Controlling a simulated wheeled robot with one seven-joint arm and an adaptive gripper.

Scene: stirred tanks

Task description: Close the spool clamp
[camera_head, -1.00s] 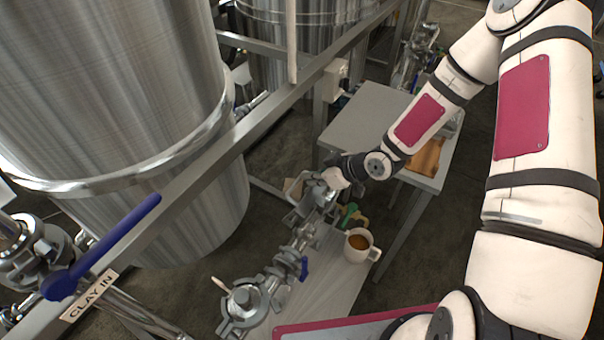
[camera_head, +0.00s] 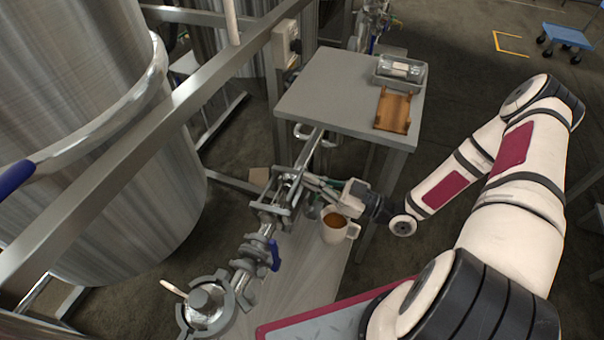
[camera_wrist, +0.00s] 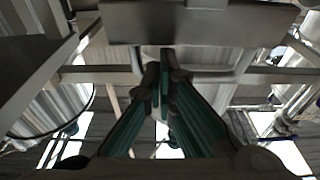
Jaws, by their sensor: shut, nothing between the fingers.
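A grey metal clamp assembly (camera_head: 270,207) with frame-like bars sits on the pipe line in the middle of the head view. I take it for the spool clamp; I cannot tell how far it is open. My gripper (camera_head: 308,181) comes in from the right, its fingertips close beside the clamp's right side. Contact cannot be made out. In the wrist view my green-lined gripper fingers (camera_wrist: 163,72) are together with nothing between them. A blurred grey metal bar (camera_wrist: 200,22) crosses just beyond the tips.
A white mug (camera_head: 337,226) of brown drink stands below my gripper. A blue valve handle (camera_head: 275,255) and a round clamp (camera_head: 207,301) lie nearer along the line. Steel tanks fill the left.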

